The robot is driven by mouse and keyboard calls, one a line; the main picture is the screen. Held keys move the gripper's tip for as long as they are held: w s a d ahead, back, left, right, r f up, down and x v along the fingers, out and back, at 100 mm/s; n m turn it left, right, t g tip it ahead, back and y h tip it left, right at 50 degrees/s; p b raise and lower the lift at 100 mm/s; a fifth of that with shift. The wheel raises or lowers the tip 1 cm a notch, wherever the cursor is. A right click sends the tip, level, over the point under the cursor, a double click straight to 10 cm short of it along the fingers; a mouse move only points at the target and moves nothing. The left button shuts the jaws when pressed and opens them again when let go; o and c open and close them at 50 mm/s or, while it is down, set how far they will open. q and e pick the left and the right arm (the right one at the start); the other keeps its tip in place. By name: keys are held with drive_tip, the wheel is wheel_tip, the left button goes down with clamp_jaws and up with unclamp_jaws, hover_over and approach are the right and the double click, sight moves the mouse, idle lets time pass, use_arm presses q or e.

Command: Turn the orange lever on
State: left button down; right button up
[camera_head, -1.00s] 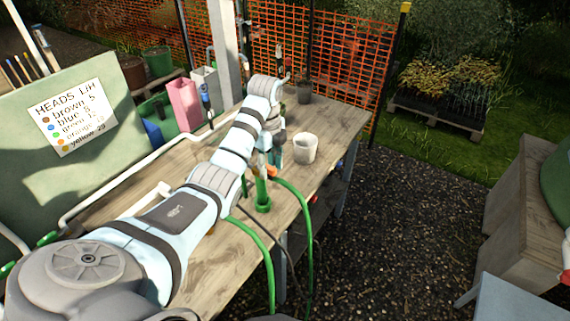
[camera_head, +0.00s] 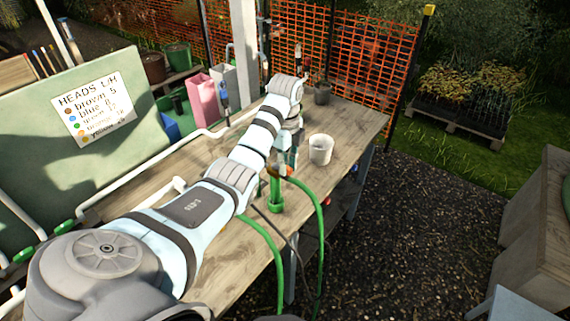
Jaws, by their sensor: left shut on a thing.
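My left arm reaches from the lower left across the wooden bench. My left gripper (camera_head: 285,160) points down at a green upright pipe (camera_head: 276,192) standing on the bench. A small patch of orange, which looks like the orange lever (camera_head: 287,171), shows at the fingertips, by the top of this pipe. The gripper is shut on it, though the arm and fingers hide most of the lever and its angle is hard to tell. My right gripper is out of view.
A white cup (camera_head: 320,150) stands just right of the gripper. A green hose (camera_head: 318,215) curves down over the bench's front edge. A dark pot (camera_head: 322,94) and a pink container (camera_head: 203,102) stand farther back. A green board (camera_head: 120,150) with a sign leans at left.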

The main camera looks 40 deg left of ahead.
use_arm(q)
drive_tip(key=shift+w+a+r+n, duration=0.1)
drive_tip(key=shift+w+a+n, duration=0.45)
drive_tip(key=shift+n, duration=2.3)
drive_tip(key=shift+w+a+f+n, duration=0.1)
drive_tip(key=shift+w+a+n, duration=0.5)
drive_tip(key=shift+n, duration=2.2)
drive_tip(key=shift+w+a+r+n, duration=0.1)
drive_tip(key=shift+w+a+n, duration=0.45)
drive_tip(key=shift+n, duration=2.3)
drive_tip(key=shift+s+a, duration=0.15)
drive_tip(key=c, duration=1.6)
unclamp_jaws()
drive_tip(key=shift+o, duration=0.2)
wheel_tip(320, 180, up, 12)
drive_tip(key=shift+s, duration=0.1)
